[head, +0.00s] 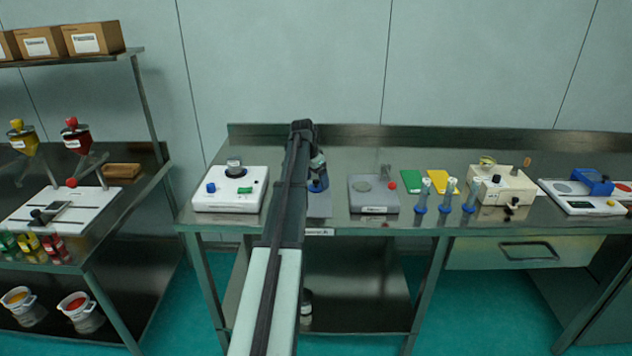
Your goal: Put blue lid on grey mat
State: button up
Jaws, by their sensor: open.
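A grey mat (320,209) lies on the steel bench, partly hidden behind my arm. A small blue object (318,185), which looks like the blue lid, is at the mat's back part, just below my gripper. Its lower side and exact contact with the mat are too small to tell. My gripper (318,169) is open and points down right above the blue object. The arm hides the left side of this spot, and I cannot tell whether the fingers are around the lid or only above it.
A white device (231,203) with a blue knob and green switch stands left of the mat. A grey scale (373,209) stands close on its right. Farther right are green (411,182) and yellow (437,183) pads and blue-based tubes (446,195).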

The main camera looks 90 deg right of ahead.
aim_at(309, 192)
jog(key=v, duration=1)
jog(key=shift+r, duration=0.4)
